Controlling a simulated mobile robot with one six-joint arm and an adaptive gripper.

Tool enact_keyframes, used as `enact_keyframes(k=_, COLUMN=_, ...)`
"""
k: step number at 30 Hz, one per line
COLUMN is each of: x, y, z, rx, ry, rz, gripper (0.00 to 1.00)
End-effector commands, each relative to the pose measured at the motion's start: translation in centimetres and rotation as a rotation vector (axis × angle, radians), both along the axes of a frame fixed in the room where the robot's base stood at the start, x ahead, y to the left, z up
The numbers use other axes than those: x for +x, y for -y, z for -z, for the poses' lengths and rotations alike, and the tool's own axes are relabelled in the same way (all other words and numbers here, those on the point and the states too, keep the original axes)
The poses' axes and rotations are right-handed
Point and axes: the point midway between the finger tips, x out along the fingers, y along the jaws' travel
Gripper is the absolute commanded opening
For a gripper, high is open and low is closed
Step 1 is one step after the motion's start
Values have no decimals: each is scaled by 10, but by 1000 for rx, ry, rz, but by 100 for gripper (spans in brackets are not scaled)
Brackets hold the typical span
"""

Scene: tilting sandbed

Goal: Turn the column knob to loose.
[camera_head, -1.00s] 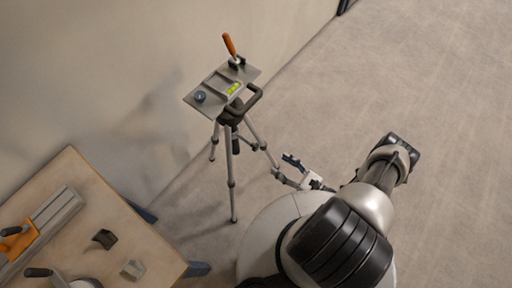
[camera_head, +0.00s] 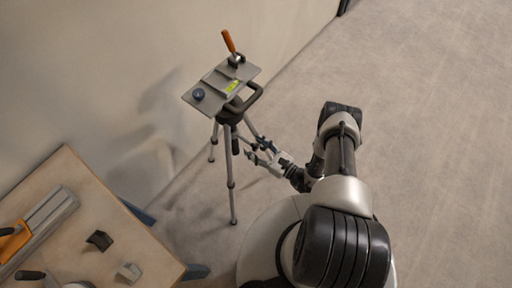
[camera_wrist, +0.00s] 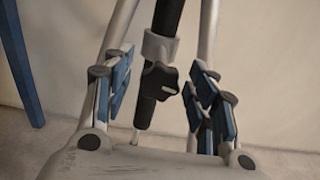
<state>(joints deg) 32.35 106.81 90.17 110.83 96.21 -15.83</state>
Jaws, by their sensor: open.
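The column knob (camera_wrist: 159,80) is a black lobed knob below a grey collar (camera_wrist: 160,47) on the tripod's black centre column (camera_wrist: 168,17). In the wrist view it sits between and beyond the blue-padded fingers of my gripper (camera_wrist: 160,92). The gripper is open and no finger is seen touching the knob. In the head view my gripper (camera_head: 262,152) is beside the tripod (camera_head: 232,170), to the right of its column. The knob cannot be made out in the head view.
The tripod carries a tilted grey plate (camera_head: 217,90) with a green level, a blue knob and an orange-handled lever (camera_head: 229,42). Tripod legs stand close around the column. A wooden table (camera_head: 110,205) with tools is at lower left. Open floor (camera_head: 430,130) lies right.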

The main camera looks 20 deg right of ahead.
Motion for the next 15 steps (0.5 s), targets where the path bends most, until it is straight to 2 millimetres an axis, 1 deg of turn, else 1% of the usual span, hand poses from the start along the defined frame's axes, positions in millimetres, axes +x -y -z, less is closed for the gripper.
enact_keyframes(k=4, x=0, y=0, z=0, rx=0, ry=0, rz=0, gripper=52)
enact_keyframes(k=5, x=0, y=0, z=0, rx=0, ry=0, rz=0, gripper=51)
enact_keyframes(k=15, x=0, y=0, z=0, rx=0, ry=0, rz=-1, gripper=28)
